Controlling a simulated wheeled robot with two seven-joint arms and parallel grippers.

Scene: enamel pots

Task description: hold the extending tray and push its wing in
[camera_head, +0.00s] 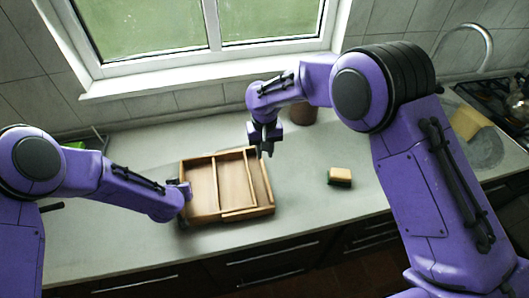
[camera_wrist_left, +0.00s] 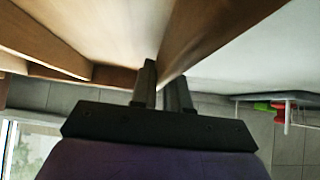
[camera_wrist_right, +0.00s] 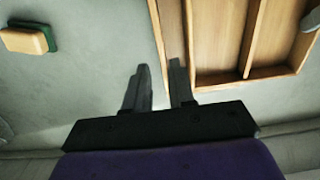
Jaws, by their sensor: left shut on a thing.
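The wooden extending tray (camera_head: 200,217) lies on the grey counter, with dividers forming long compartments. Its wing (camera_head: 266,187) sticks out a little on the right side. My left gripper (camera_wrist_left: 163,80) is shut on the tray's left wall, which runs between its fingers in the left wrist view. My right gripper (camera_head: 265,150) points down by the tray's back right corner. In the right wrist view its fingers (camera_wrist_right: 158,80) are apart with nothing between them, and one finger overlaps the wing's edge (camera_wrist_right: 158,35). I cannot tell if it touches.
A yellow and green sponge (camera_head: 340,177) lies on the counter to the right of the tray. A brown pot (camera_head: 303,113) stands behind, near my right forearm. The counter between tray and sponge is clear.

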